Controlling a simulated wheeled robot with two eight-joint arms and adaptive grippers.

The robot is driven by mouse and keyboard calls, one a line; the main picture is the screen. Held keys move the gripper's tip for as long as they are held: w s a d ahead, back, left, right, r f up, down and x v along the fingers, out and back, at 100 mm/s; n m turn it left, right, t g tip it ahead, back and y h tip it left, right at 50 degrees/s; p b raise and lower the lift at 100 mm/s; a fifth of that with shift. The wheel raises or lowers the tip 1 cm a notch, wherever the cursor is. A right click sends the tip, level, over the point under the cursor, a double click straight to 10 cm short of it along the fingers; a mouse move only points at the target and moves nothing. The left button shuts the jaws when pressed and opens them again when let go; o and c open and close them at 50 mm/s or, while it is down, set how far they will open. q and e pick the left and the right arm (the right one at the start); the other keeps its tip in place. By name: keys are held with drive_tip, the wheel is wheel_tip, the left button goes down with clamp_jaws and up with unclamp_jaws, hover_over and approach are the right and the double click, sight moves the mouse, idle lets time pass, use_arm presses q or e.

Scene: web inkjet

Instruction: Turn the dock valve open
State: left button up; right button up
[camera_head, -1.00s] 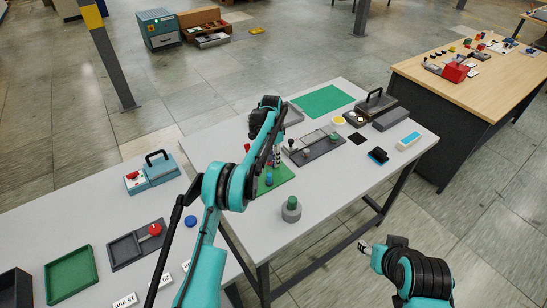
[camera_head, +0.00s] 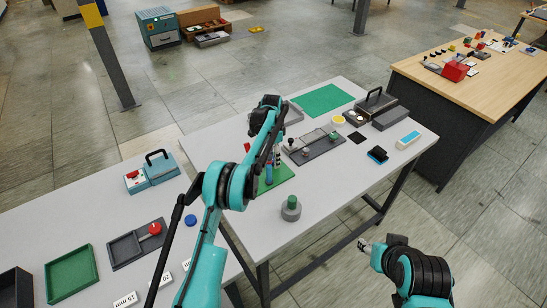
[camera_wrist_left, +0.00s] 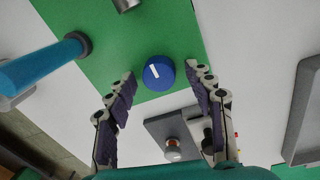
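A round blue knob (camera_wrist_left: 160,72) with a white line across its top sits on a green panel (camera_wrist_left: 130,25) in the left wrist view; no label shows whether it is the dock valve. The green panel also shows in the head view (camera_head: 284,174), partly behind my left arm. My left gripper (camera_wrist_left: 161,80) is open, its two fingers either side of the knob in the picture; contact cannot be told. In the head view my left gripper (camera_head: 277,157) points down over the panel, partly hidden. My right gripper (camera_head: 365,245) hangs off the table's front edge, apparently empty; its opening is unclear.
A blue post (camera_wrist_left: 40,67) stands left of the knob in the wrist view. A grey tray with small knobs (camera_head: 318,148) lies right of the panel. A grey round base with a green top (camera_head: 291,208) stands nearer the front edge. Clear table lies around it.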

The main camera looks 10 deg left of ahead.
use_arm(q)
drive_tip(key=shift+r, duration=0.1)
wheel_tip(320, 180, up, 12)
drive_tip(key=shift+w+a, duration=0.2)
drive_tip(key=shift+w, duration=0.1)
idle(0.3)
